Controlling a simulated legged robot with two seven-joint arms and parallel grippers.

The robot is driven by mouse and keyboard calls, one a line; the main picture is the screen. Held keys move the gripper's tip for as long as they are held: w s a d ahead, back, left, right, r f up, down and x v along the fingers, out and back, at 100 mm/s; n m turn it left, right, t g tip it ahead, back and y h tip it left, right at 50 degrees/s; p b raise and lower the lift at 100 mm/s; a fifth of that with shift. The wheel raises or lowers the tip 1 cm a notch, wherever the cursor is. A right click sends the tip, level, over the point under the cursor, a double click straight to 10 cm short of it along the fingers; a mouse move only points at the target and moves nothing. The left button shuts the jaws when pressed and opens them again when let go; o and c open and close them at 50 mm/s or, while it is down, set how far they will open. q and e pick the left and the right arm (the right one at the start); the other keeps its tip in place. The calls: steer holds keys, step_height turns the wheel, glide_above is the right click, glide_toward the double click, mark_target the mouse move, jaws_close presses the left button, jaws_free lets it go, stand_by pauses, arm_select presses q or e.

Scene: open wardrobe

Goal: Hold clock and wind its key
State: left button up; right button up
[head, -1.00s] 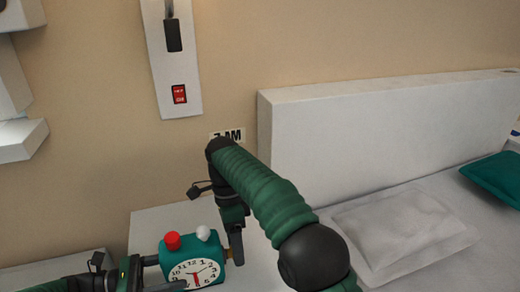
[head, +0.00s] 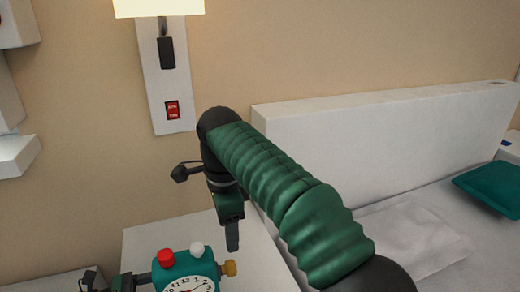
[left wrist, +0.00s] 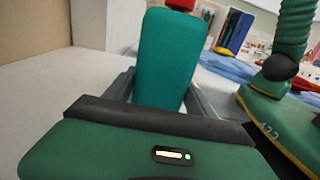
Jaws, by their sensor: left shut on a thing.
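The teal clock (head: 160,274) has a white dial, a red knob (head: 166,257) and a white knob (head: 197,248) on top. Its lower part is cut off by the head view's bottom edge. A brass-coloured key (head: 230,268) sticks out of its right side. My left gripper (head: 143,279) is shut on the clock from the left; the clock's teal body (left wrist: 165,60) also shows between the fingers in the left wrist view. My right gripper (head: 232,248) points down just above the key, apart from it. Its fingers overlap, so its opening is unclear.
A white bedside top (head: 160,238) lies behind the clock. A white headboard (head: 380,130) and a bed with a pale pillow (head: 415,235) and a teal cushion (head: 492,188) are at the right. A wall lamp panel with a red switch (head: 173,110) is above.

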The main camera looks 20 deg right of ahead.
steer(key=w+d+r+n+t+h, duration=0.5)
steer(key=w+d+r+n+t, duration=0.1)
steer(key=w+d+r, duration=0.5)
steer(key=w+d+t, duration=0.1)
steer(key=w+d, duration=0.1)
steer(key=w, duration=0.2)
steer(key=shift+r+n+t, duration=0.3)
steer(key=m+g+y, duration=0.5)
steer(key=m+g, duration=0.2)
steer(key=g, duration=0.1)
glide_above(230, 262)
step_height(230, 262, down, 12)
steer(key=f, duration=1.2)
steer(key=shift+s, duration=0.2)
jaws_close()
steer(key=shift+w+g, duration=0.1)
steer(key=shift+g, duration=0.2)
